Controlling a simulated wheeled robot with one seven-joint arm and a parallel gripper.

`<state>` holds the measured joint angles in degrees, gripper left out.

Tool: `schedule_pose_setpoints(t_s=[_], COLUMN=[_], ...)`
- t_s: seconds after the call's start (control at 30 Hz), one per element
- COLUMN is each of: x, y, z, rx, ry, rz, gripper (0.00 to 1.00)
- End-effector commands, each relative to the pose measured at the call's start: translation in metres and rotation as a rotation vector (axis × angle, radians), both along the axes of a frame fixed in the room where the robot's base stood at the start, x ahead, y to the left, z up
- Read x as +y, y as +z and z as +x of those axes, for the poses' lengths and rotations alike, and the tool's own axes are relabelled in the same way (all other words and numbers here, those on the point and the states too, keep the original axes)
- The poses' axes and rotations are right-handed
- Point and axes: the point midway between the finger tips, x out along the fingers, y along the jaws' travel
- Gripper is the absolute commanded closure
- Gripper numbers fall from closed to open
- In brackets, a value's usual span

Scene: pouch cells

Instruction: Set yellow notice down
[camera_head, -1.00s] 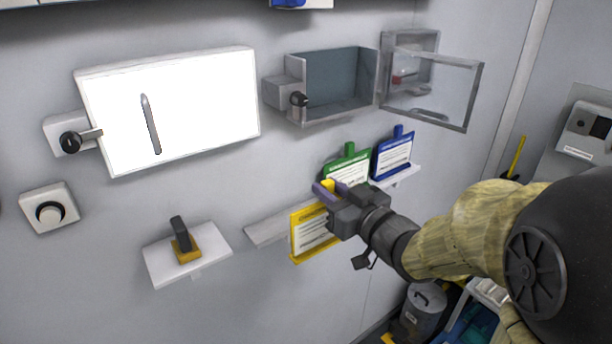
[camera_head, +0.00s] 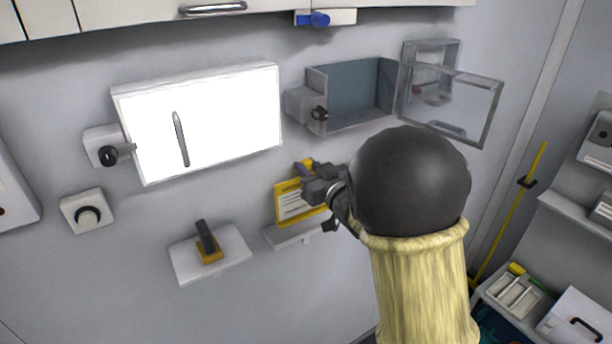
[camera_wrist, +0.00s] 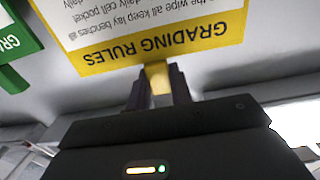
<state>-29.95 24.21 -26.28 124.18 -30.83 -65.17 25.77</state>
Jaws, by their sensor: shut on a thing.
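The notice is upright just above the left part of the narrow white wall ledge (camera_head: 285,237). I cannot tell whether its bottom edge touches the ledge. A green notice (camera_wrist: 20,42) shows at the left edge of the wrist view. My arm hides the ledge's right part in the head view.
The wall between panel and ledge is clear.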

Motion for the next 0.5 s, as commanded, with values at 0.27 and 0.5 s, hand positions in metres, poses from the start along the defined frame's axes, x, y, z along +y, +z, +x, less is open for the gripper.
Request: schedule_pose_setpoints(t_s=[0.27, 0.5], x=[0.007, 0.006], y=[0.001, -0.027], z=[0.009, 0.008], rx=[0.0, 0.004], ry=[0.002, 0.001], rz=[-0.001, -0.003], gripper=[1.0, 1.0])
